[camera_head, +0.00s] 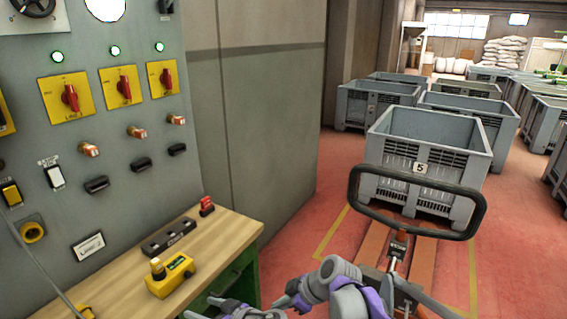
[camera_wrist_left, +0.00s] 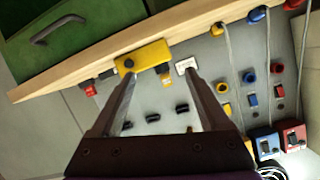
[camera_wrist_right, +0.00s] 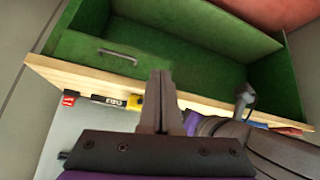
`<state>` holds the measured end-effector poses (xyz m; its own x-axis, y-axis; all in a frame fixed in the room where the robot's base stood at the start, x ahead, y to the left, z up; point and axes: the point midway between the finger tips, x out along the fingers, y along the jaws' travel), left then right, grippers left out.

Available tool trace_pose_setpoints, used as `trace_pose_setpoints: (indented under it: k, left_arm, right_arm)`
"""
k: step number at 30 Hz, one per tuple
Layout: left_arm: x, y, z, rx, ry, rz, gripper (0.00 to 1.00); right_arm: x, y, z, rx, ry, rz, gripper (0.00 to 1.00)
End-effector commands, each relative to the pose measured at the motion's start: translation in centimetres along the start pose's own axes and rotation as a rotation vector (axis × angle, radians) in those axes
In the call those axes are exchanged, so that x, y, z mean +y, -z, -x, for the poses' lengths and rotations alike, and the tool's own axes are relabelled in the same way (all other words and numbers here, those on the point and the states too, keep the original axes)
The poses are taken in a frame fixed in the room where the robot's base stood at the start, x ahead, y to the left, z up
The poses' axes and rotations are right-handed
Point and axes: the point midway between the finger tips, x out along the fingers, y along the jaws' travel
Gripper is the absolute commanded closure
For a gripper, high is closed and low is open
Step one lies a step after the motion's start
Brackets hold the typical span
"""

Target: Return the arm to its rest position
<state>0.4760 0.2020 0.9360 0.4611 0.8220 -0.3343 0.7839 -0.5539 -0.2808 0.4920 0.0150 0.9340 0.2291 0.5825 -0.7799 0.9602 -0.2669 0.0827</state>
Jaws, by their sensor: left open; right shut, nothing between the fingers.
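Most of my left arm is out of the head view.
The wooden bench (camera_head: 222,231) carries a yellow button box (camera_head: 171,276) and a black strip (camera_head: 168,237). A control panel (camera_head: 120,195) rises behind it. A pallet truck handle (camera_head: 357,186) and grey crate (camera_head: 400,150) stand right.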

Motion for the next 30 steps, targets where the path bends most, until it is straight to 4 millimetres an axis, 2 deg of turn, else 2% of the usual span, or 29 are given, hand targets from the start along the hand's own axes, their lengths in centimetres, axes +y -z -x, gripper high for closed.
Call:
trace_pose_setpoints:
  k: [1, 4, 8, 15, 19, 24, 30]
  left_arm:
    - [-1.6, 0.0, -0.1, -0.058, -0.015, -0.043, 0.21]
    - [-4.5, -0.9, -0.1, -0.188, -0.075, -0.146, 0.21]
    - [-8.2, -2.7, 1.0, -0.349, -0.195, -0.268, 0.21]
    - [-13.6, -6.7, 5.5, -0.541, -0.495, -0.409, 0.21]
    - [-15.5, -8.7, 8.3, -0.576, -0.665, -0.437, 0.21]
    - [-16.6, -10.2, 11.1, -0.567, -0.826, -0.44, 0.21]
    - [-16.8, -10.8, 12.3, -0.549, -0.896, -0.438, 0.21]
  right_arm:
    - [-0.9, -0.7, 1.6, -0.027, -0.021, -0.056, 1.0]
    - [-2.9, -2.4, 4.4, -0.086, -0.072, -0.195, 1.0]
    - [-5.9, -5.2, 7.9, -0.156, -0.16, -0.391, 1.0]
    - [-11.9, -11.1, 13.0, -0.235, -0.36, -0.739, 1.0]
    - [-15.0, -14.3, 14.7, -0.247, -0.477, -0.909, 1.0]
    - [-17.8, -17.4, 15.9, -0.239, -0.594, -1.063, 1.0]
    - [-18.8, -18.8, 16.2, -0.23, -0.648, -1.131, 1.0]
